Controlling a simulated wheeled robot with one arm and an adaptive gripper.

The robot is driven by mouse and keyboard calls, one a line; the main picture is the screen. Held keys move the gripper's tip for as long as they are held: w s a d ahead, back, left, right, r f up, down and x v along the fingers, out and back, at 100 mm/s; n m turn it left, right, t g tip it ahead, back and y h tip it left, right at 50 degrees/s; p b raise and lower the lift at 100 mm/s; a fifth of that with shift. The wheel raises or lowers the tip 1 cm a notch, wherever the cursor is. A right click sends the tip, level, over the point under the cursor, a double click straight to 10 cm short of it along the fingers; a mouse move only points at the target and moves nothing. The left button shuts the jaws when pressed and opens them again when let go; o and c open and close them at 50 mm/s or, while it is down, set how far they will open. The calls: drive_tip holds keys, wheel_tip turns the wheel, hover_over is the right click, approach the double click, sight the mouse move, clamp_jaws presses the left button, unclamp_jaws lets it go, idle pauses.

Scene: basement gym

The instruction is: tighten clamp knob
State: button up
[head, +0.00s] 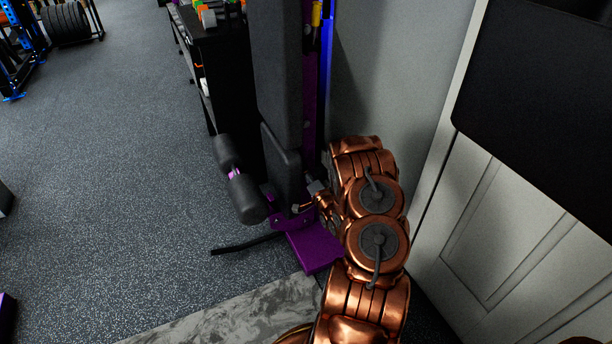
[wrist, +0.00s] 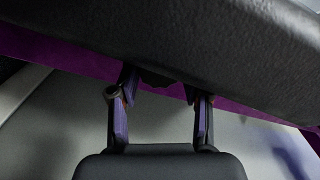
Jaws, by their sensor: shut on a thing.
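The purple-framed bench with black pads (head: 279,80) stands upright against the wall in the head view. My gripper (head: 303,206) reaches in low at its side, by the lower pad and the purple foot. In the wrist view my gripper (wrist: 160,84) has its two fingers on either side of a small dark knob (wrist: 156,78), shut on it. The knob sits just under the edge of a black pad (wrist: 190,40), by a purple frame bar (wrist: 75,58). Most of the knob is hidden by the pad and the fingers. In the head view I cannot make it out.
Black foam rollers (head: 244,198) stick out left of the bench, above a dark floor leg (head: 246,243). A black shelf (head: 222,75) stands behind. A pale wall (head: 395,75) and door (head: 510,230) close off the right. Open floor (head: 120,170) lies left.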

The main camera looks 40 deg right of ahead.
drive_tip(key=o, duration=1.2)
drive_tip(key=shift+c, duration=0.2)
drive_tip(key=v, duration=1.2)
